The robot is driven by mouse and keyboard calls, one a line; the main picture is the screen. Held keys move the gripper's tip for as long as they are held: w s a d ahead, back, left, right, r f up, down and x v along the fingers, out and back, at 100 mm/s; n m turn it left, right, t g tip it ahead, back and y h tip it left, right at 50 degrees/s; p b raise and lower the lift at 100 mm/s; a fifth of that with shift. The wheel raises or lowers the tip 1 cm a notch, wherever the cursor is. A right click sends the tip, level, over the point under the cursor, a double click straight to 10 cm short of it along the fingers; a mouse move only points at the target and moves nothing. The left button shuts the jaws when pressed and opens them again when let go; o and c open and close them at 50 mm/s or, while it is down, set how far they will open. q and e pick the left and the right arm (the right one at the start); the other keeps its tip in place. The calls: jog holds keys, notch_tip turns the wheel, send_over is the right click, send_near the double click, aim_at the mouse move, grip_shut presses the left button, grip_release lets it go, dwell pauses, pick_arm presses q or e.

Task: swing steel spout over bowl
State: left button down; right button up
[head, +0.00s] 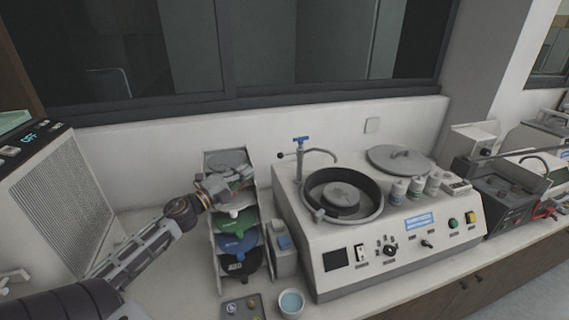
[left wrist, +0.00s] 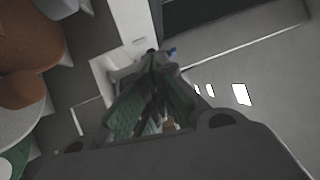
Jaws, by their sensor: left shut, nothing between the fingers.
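The steel spout (head: 321,152) is a thin curved pipe on an upright post with a blue handle (head: 300,139), at the back left of the white machine. It arcs right, its tip near the back rim of the bowl; I cannot tell whether the tip is over the bowl. The bowl (head: 372,210) is a round dark-rimmed basin with a grey disc inside. My left gripper (head: 243,174) is shut and empty, left of the spout and apart from it, in front of the top of a rack. Its closed fingers (left wrist: 152,100) fill the middle of the left wrist view. My right gripper is not in view.
The rack (head: 218,266) holds stacked grey, green, blue and black discs just below my left gripper. A round grey lid (head: 400,158) and several small white bottles (head: 398,191) stand on the machine. A small blue-filled cup (head: 291,303) is in front. A wall and window stand behind.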

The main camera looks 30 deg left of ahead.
pick_arm(q)
jog(key=d+m+g+h, duration=0.1)
jog(key=d+f+m+h, duration=0.1)
jog(key=d+m+h, duration=0.1)
jog(key=d+f+m+g+h, duration=0.1)
jog(key=d, duration=0.1)
jog(key=shift+s+d+m+g, duration=0.2)
jog(key=shift+s+m+g, duration=0.1)
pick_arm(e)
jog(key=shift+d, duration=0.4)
pick_arm(q)
jog(key=shift+f, duration=0.1)
jog(key=shift+w, duration=0.1)
